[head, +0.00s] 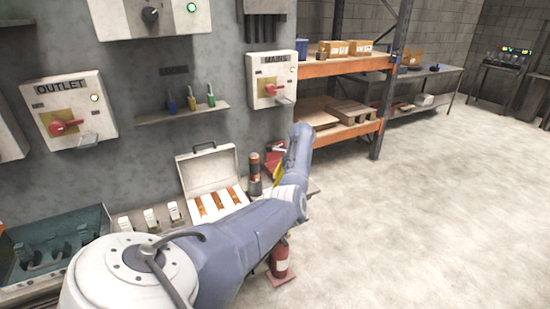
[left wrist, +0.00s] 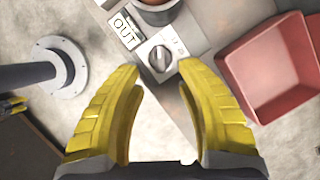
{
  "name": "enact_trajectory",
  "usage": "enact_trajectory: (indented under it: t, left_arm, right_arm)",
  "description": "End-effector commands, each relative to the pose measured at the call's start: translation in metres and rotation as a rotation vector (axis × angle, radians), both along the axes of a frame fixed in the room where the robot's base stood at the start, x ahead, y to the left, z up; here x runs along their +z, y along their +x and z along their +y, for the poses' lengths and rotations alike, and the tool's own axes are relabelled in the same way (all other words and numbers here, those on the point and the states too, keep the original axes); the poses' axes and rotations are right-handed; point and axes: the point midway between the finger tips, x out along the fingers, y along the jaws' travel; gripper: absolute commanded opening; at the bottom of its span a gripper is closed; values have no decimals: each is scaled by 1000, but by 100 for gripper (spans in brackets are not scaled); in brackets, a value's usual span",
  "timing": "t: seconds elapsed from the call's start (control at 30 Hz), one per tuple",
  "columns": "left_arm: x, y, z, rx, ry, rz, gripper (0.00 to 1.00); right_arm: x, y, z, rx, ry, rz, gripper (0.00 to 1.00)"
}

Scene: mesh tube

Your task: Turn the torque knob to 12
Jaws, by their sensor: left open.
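In the left wrist view a grey knob (left wrist: 160,57) sits on a small pale panel with dark markings too small to read. Its raised grip bar runs roughly up and down the picture. My left gripper (left wrist: 158,70) has its yellow fingers spread and nothing between them. The knob shows beyond and between the fingertips; I see no contact. In the head view my left gripper (head: 279,174) is at the far end of my arm by the bench, partly hidden, and this knob cannot be made out there.

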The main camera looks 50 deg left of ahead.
Motion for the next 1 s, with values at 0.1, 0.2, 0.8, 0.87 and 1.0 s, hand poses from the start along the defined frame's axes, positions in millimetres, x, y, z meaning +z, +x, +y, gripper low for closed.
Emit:
enact_trajectory:
  t: [0.1, 0.2, 0.8, 0.87, 1.0]
  left_arm:
    - [-15, -6, 5, 0, 1, 2, 36]
    - [-25, -8, 8, 0, 1, 2, 36]
    - [-39, -12, 11, -1, 0, 0, 36]
    - [-39, -12, 11, -1, 0, 0, 33]
    - [-39, -12, 11, 0, 1, -1, 17]
  right_arm:
    - [0, 0, 0, 0, 0, 0, 44]
    - [0, 0, 0, 0, 0, 0, 44]
    - [0, -1, 0, 0, 0, 1, 44]
    - [0, -1, 0, 0, 0, 1, 44]
    - [0, -1, 0, 0, 0, 1, 44]
